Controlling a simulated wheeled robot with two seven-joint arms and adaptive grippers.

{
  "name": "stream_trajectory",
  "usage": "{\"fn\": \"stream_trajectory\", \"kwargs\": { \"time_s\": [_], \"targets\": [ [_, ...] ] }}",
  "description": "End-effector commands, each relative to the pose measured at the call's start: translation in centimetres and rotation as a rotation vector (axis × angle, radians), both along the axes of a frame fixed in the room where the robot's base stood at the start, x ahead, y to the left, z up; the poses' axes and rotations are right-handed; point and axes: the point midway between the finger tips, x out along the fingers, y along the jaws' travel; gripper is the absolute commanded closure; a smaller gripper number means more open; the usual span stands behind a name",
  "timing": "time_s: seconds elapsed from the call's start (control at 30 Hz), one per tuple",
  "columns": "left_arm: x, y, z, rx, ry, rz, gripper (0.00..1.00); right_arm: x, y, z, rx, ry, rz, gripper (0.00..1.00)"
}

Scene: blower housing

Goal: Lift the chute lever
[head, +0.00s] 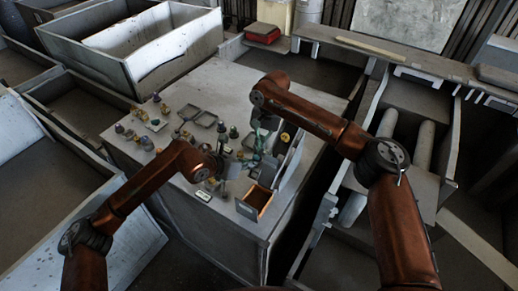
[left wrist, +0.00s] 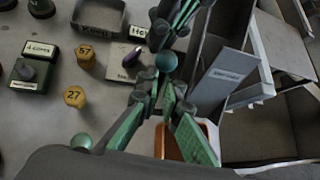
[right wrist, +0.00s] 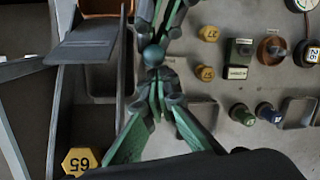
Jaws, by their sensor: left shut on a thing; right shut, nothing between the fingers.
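A round teal ball knob (left wrist: 167,62), which I take for the lever's end, sits just past my left gripper (left wrist: 158,88) in the left wrist view. It also shows in the right wrist view (right wrist: 154,55), between the two grippers. My left gripper is closed at the knob; its stem is hidden behind the fingers. My right gripper (right wrist: 155,80) is shut and empty close by on the other side. The chute's open box (head: 258,200) has an orange-brown inside. A grey labelled plate (left wrist: 225,75) stands beside the grippers; its label is unreadable.
Yellow tokens 57 (left wrist: 85,54) and 27 (left wrist: 75,96), a green labelled block (left wrist: 32,75) and a tray (left wrist: 98,18) stand on the table. A yellow hexagon 65 (right wrist: 78,160) lies beside my right gripper. Large grey bins (head: 140,40) surround the table (head: 190,215).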

Motion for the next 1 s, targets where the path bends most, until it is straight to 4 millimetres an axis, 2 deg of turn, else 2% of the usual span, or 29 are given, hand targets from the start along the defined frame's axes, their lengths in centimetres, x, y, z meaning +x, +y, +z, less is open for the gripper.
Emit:
{"fn": "stream_trajectory", "kwargs": {
  "time_s": [0.03, 0.83, 0.87, 1.0],
  "targets": [
    [0.4, -0.2, 1.3, -0.016, -0.018, 0.002, 1.0, 0.0, 0.0, 0.1, 0.0, 0.0, 0.0, 1.0],
    [0.6, 0.0, 1.2, -0.015, -0.018, 0.006, 1.0, -1.4, 0.9, 1.0, -0.032, -0.045, 0.01, 1.0],
    [0.6, 0.0, 1.2, -0.014, -0.019, 0.007, 0.93, -1.4, 0.9, 1.0, -0.032, -0.045, 0.01, 1.0],
    [0.6, 0.0, 1.2, -0.014, -0.019, 0.006, 0.83, -1.4, 0.9, 1.0, -0.032, -0.045, 0.01, 1.0]
  ]
}}
